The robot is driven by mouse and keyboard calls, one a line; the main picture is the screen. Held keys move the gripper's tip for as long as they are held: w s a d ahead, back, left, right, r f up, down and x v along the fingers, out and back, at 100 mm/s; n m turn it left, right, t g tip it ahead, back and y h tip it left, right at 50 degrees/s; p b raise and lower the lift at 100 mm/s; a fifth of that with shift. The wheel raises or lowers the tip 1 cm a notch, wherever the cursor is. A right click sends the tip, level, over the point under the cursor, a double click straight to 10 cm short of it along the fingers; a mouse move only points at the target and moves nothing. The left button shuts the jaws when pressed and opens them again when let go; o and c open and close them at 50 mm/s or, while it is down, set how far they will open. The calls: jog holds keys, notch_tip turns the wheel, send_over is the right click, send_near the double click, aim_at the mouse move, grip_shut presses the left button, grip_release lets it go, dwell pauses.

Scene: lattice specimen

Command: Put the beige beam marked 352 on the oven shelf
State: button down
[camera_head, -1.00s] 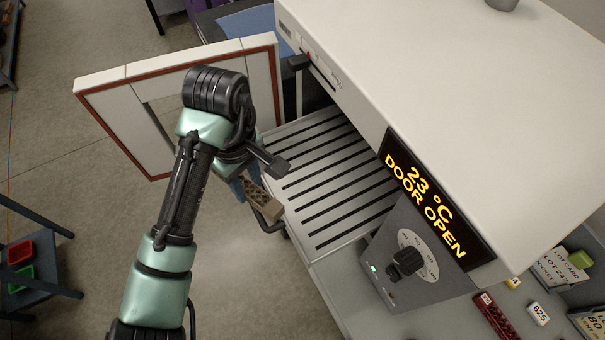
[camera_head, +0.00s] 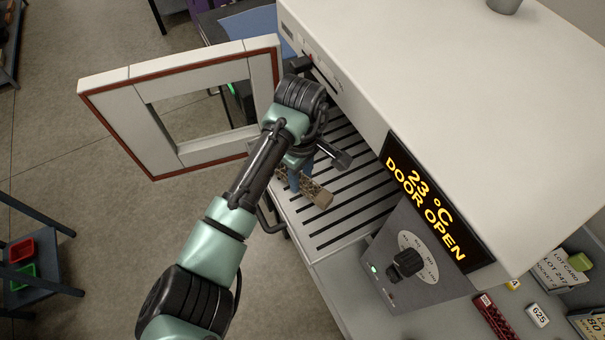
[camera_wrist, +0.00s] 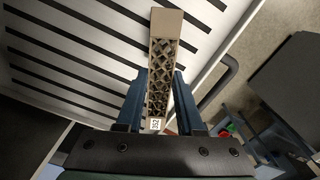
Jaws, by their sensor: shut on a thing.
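The beige beam (camera_wrist: 164,28) has an open lattice middle and solid ends, with a white 352 label at its near end in the wrist view. My gripper (camera_wrist: 161,78) is shut on it, one blue finger on each side. In the head view the beam (camera_head: 318,194) is over the front part of the slotted oven shelf (camera_head: 345,208). I cannot tell whether it touches the shelf. My gripper (camera_head: 296,180) is partly hidden by my arm there. The oven (camera_head: 450,80) stands with its door (camera_head: 105,90) swung open to the left.
A handle bar (camera_head: 263,218) runs along the shelf's front edge. The oven's display reads 23 °C, door open, above a dial (camera_head: 407,262). The shelf's slotted surface is otherwise clear. Cards and small specimens lie on the bench at lower right. A rack with red and green trays (camera_head: 20,250) stands at left.

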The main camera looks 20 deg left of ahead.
aim_at(303, 179)
jog(key=shift+w+d+f, duration=0.1)
jog(key=shift+w+f, duration=0.05)
jog(key=shift+f, duration=0.45)
jog(key=shift+f, duration=0.15)
jog(key=c, duration=0.5)
grip_release()
jog(key=shift+c, duration=0.2)
notch_tip(303, 179, up, 12)
jog(key=shift+r, duration=0.2)
